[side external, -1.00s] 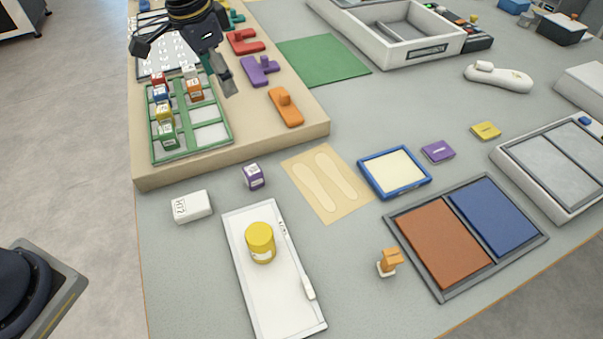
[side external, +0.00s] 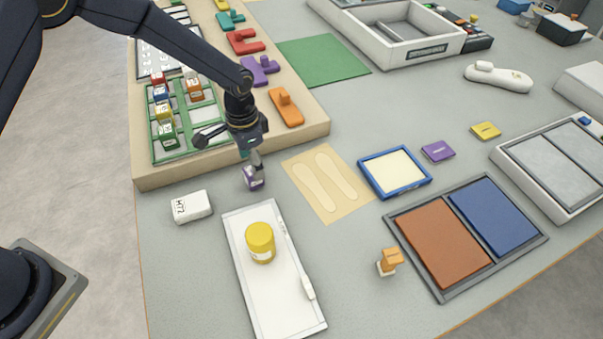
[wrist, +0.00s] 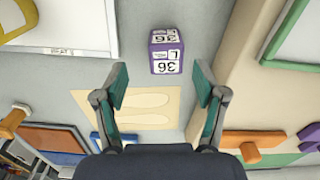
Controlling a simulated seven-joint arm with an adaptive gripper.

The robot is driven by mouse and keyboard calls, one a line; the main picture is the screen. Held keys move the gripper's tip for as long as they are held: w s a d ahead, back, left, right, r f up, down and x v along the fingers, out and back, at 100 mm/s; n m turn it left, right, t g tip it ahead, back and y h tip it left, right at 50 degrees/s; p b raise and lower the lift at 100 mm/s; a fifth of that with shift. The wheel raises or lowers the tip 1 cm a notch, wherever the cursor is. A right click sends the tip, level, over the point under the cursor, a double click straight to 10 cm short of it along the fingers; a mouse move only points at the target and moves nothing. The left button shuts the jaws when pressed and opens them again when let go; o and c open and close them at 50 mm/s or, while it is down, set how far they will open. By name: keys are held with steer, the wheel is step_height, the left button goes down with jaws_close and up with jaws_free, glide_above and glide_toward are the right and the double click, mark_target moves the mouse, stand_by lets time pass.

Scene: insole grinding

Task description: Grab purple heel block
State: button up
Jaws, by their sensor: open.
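The purple heel block (side external: 253,179) is a small cube with white label faces. It stands on the grey table between the beige board and the white tray. In the wrist view the purple heel block (wrist: 166,52) shows labels reading "36" and "L", ahead of and between the fingers. My gripper (wrist: 161,85) is open and empty, its two teal-padded fingers apart on either side of the block's line. In the side view my gripper (side external: 250,160) is just above the block and hides part of its top. I cannot tell whether a finger touches it.
A white block (side external: 191,206) lies left of the purple block. A white tray (side external: 286,301) with a yellow jar (side external: 260,242) is in front. The beige board (side external: 316,128) rises behind, with a green rack (side external: 205,148) on it. An insole sheet (side external: 314,205) lies to the right.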

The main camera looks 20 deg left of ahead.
steer(key=f, duration=0.5)
steer(key=shift+w+a+f, duration=0.15)
steer(key=shift+w+a, duration=0.15)
steer(key=shift+c, duration=0.3)
steer(key=c, duration=1.2)
